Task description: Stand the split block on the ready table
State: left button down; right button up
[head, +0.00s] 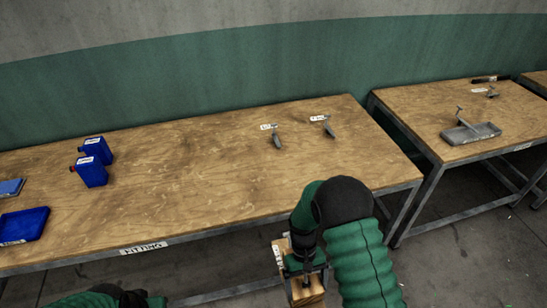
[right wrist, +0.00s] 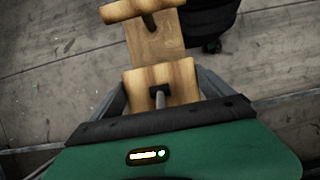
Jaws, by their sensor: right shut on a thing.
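The split block (head: 309,292) is pale wood with dark metal fittings. My right gripper (head: 305,266) is shut on it and holds it in front of the near edge of the long table, over the floor. In the right wrist view the block (right wrist: 155,45) shows a wide lower piece, a narrower piece beyond and a rounded crossbar; the gripper (right wrist: 160,92) is around its near part. The long wooden table (head: 190,200) has a front label that seems to read FITTING. I cannot pick out a ready table by label. My left arm shows at the bottom left; its jaws are hidden.
Two blue containers (head: 92,171) and a blue tray (head: 24,224) stand on the long table's left part. Two small metal tools (head: 277,140) with tags lie at its back right. A second table (head: 420,110) at right bears a grey tray (head: 470,133). The long table's middle is clear.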

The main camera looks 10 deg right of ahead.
aim_at(487, 112)
jog(key=l, duration=5.9)
